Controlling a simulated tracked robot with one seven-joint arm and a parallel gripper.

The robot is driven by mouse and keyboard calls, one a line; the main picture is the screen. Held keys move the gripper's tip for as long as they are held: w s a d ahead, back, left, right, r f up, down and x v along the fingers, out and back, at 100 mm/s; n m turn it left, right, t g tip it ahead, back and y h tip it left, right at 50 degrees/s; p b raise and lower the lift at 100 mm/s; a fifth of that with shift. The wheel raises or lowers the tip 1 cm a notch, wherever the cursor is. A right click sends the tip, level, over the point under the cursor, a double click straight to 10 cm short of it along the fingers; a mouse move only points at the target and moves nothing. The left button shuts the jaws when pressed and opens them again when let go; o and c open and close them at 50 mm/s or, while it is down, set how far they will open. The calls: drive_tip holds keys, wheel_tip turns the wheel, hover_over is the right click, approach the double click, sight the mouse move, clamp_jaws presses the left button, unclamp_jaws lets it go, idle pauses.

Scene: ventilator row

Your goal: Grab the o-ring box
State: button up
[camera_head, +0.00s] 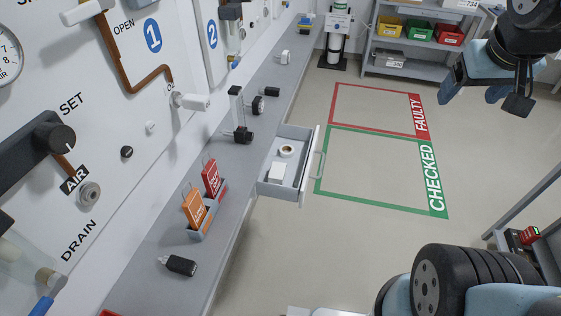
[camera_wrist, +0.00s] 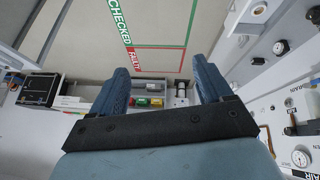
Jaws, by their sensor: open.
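A small white box (camera_head: 278,171) lies in the open drawer (camera_head: 302,178) under the long bench. It may be the o-ring box, but no label is readable. A pale roll (camera_head: 287,151) lies just behind it in the same drawer. My gripper (camera_head: 473,94) hangs at the upper right of the head view, far from the drawer, above the floor. In the wrist view its two blue fingers (camera_wrist: 160,70) are spread apart with nothing between them. The drawer's contents cannot be made out in the wrist view.
The bench (camera_head: 222,170) carries an orange tag (camera_head: 194,209), a red tag (camera_head: 211,179) and a dark bottle (camera_head: 180,265). The drawer juts over the floor beside the green CHECKED outline (camera_head: 380,197). A shelf (camera_head: 411,70) with coloured bins stands behind. The middle floor is clear.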

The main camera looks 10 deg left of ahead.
drive_tip(key=o, duration=0.4)
drive_tip(key=w+f+n, duration=0.1)
drive_tip(key=w+f, duration=0.1)
drive_tip(key=w, duration=0.2)
drive_tip(key=w+a+f+n, duration=0.1)
drive_tip(key=w+f, duration=0.1)
drive_tip(key=w, duration=0.1)
drive_tip(key=w+f+n, duration=0.2)
drive_tip(key=w, duration=0.2)
drive_tip(key=shift+w+a+f+t+h, duration=0.3)
drive_tip(key=shift+a+f+t+h, duration=0.05)
drive_tip(key=shift+t+h, duration=0.05)
drive_tip(key=shift+c, duration=0.2)
drive_tip(key=w+a+f+n+y, duration=0.1)
drive_tip(key=w+a+f+n, duration=0.2)
drive_tip(key=w+f, duration=0.25)
drive_tip(key=n+g+y, duration=0.6)
drive_tip(key=n+y, duration=0.3)
drive_tip(key=y, duration=0.1)
approach(282, 170)
drive_tip(key=shift+s+d+r, duration=0.35)
drive_tip(key=shift+d, duration=0.25)
drive_tip(key=shift+a+f, duration=0.25)
drive_tip(key=shift+a, duration=0.05)
drive_tip(key=shift+w+x, duration=0.1)
drive_tip(key=shift+x, duration=3.05)
drive_tip(key=shift+w+x, duration=0.15)
drive_tip(key=shift+x, duration=3)
